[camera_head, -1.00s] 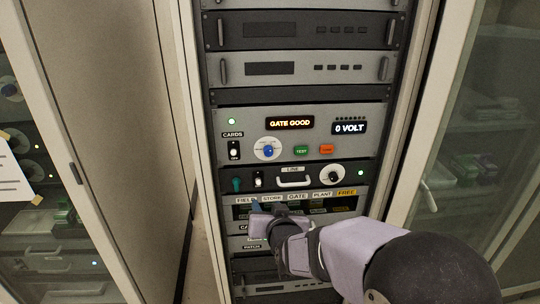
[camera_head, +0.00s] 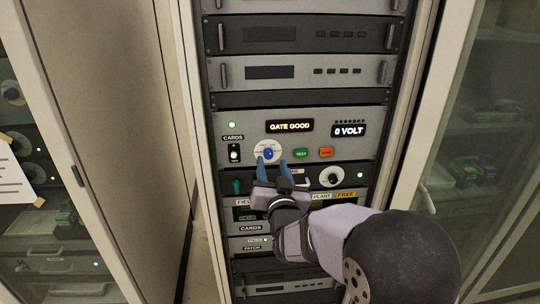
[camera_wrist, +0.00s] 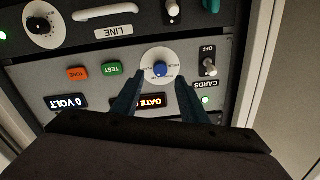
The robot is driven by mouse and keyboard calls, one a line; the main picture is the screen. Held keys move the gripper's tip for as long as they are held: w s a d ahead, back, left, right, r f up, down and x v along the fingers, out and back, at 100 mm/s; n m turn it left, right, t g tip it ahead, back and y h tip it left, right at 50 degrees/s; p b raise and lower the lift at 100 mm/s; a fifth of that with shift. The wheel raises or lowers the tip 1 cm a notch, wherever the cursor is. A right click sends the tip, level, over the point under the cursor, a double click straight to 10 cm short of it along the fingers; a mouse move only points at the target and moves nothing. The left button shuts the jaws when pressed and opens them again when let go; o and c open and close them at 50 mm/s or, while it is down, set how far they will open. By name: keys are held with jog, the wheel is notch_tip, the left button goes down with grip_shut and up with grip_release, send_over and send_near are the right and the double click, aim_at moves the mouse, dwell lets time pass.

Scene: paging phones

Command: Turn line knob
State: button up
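A blue knob (camera_head: 268,153) sits on a round white dial on the upper grey panel, below the lit "GATE GOOD" display (camera_head: 290,126). In the wrist view the blue knob (camera_wrist: 160,69) shows upside down, just beyond my fingertips. My gripper (camera_head: 272,162) is open, its two blue fingers pointing at the dial, one to each side of the knob; I cannot tell whether they touch it. The wrist view also shows the open gripper (camera_wrist: 158,80). The panel labelled LINE (camera_wrist: 113,32) lies just below and carries a black knob (camera_head: 332,177) on a white dial.
Green (camera_head: 301,153) and orange (camera_head: 326,152) buttons sit right of the blue knob. A CARDS toggle switch (camera_head: 234,153) is to its left. A "0 VOLT" display (camera_head: 349,130) is at upper right. A white handle (camera_wrist: 105,11) sticks out of the LINE panel.

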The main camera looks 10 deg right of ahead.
aim_at(269, 155)
jog(key=shift+w+p, duration=0.95)
jog(key=shift+w, duration=1.3)
grip_shut()
